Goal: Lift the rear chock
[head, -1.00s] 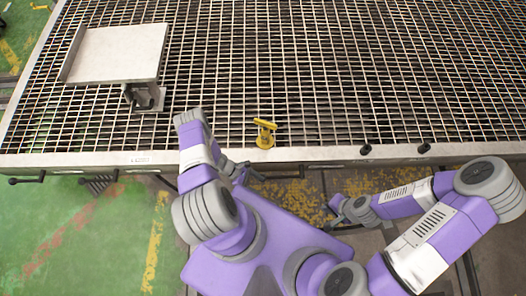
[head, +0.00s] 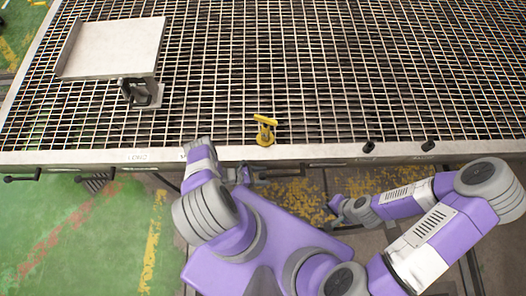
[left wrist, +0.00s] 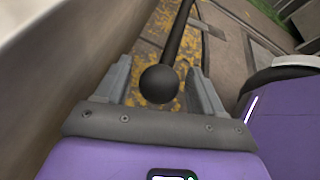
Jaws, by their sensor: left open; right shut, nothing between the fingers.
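I cannot tell for certain which part is the rear chock. A black bracket (head: 139,92) stands on the deck at the near edge of a pale metal plate (head: 112,48). My left gripper (head: 244,174) is just below the deck's front edge and is open. In the left wrist view, a dark rod with a ball end (left wrist: 159,84) lies between its spread fingers (left wrist: 161,88), and I see no grip on it. My right gripper (head: 335,204) is low in front of the deck, shut and empty.
A yellow T-shaped piece (head: 265,130) stands at the front edge of the grated deck (head: 320,70). Two black knobs (head: 369,147) are to its right. Black ball-ended levers (head: 22,178) stick out below the edge at left. The green floor (head: 70,240) at left is clear.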

